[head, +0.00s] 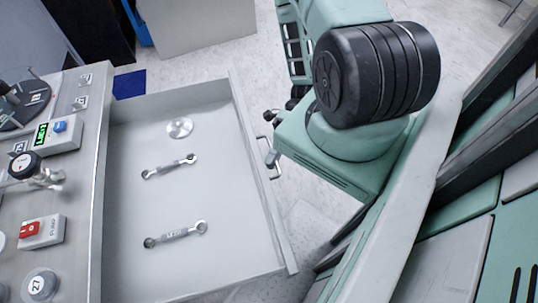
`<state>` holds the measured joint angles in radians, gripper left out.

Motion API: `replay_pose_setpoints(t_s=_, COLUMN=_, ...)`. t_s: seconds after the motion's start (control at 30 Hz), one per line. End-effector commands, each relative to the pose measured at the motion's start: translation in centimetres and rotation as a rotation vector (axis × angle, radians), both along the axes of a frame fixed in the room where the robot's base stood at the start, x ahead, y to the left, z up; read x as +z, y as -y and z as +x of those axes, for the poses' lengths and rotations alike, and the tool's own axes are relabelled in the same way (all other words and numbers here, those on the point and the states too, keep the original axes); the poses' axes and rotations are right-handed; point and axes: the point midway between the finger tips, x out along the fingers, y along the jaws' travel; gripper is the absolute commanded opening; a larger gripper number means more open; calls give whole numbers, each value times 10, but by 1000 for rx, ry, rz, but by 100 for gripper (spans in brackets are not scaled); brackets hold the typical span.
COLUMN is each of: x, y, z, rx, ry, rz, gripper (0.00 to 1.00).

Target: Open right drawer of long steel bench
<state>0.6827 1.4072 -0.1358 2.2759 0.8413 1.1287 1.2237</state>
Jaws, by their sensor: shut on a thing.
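The right drawer (135,210) of the steel bench (88,140) is pulled well out, and its inside shows from above. It holds two wrenches, one nearer the back (170,167) and one nearer the front (176,234), and a round metal disc (180,128). My gripper (270,152) is at the drawer's outer front face, at the handle (274,165). It is shut on the handle. Its fingers are small in view and partly hidden by my wrist.
The bench top on the left carries a box with a green display (57,135), a valve with a gauge (30,168) and a red switch box (42,231). A pale cabinet (195,25) stands behind. Light floor shows beyond the drawer, with a blue patch (130,84).

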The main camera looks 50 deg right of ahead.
Motion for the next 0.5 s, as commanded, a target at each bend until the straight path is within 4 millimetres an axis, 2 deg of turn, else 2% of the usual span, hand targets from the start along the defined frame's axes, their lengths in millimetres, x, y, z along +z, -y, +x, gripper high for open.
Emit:
replay_pose_setpoints(t_s=0.17, x=1, y=1, z=2, rx=-3, ry=2, rz=1, gripper=0)
replay_pose_setpoints(t_s=0.2, x=1, y=1, z=2, rx=-4, ry=3, rz=1, gripper=12)
replay_pose_setpoints(t_s=0.23, x=1, y=1, z=2, rx=-3, ry=3, rz=1, gripper=18)
replay_pose_setpoints(t_s=0.5, x=0, y=0, z=1, rx=-2, ry=1, rz=0, gripper=18)
